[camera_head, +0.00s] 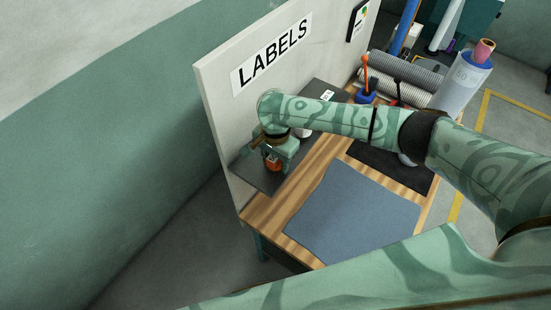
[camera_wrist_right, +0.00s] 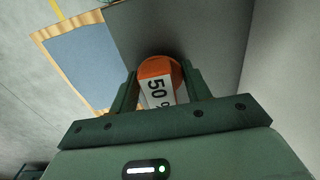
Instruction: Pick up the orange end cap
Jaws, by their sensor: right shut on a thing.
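The orange end cap (camera_head: 273,164) shows small below my right gripper (camera_head: 272,152), over the dark mat beside the LABELS board. In the right wrist view the orange end cap (camera_wrist_right: 157,67) sits between the two fingers of my right gripper (camera_wrist_right: 160,78), with a white label reading 50 % on it. The fingers are shut on it. The gripper hides part of the cap in the head view, and I cannot tell whether it touches the mat. My left gripper is not in view.
The dark mat (camera_head: 259,178) lies at the board's foot on a wooden table (camera_head: 313,170). A blue-grey cloth (camera_head: 352,215) covers the table's front. Grey rolls (camera_head: 402,90), a blue holder (camera_head: 365,97) and a pink-topped roll (camera_head: 460,83) stand behind. The LABELS board (camera_head: 232,115) rises close to the gripper.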

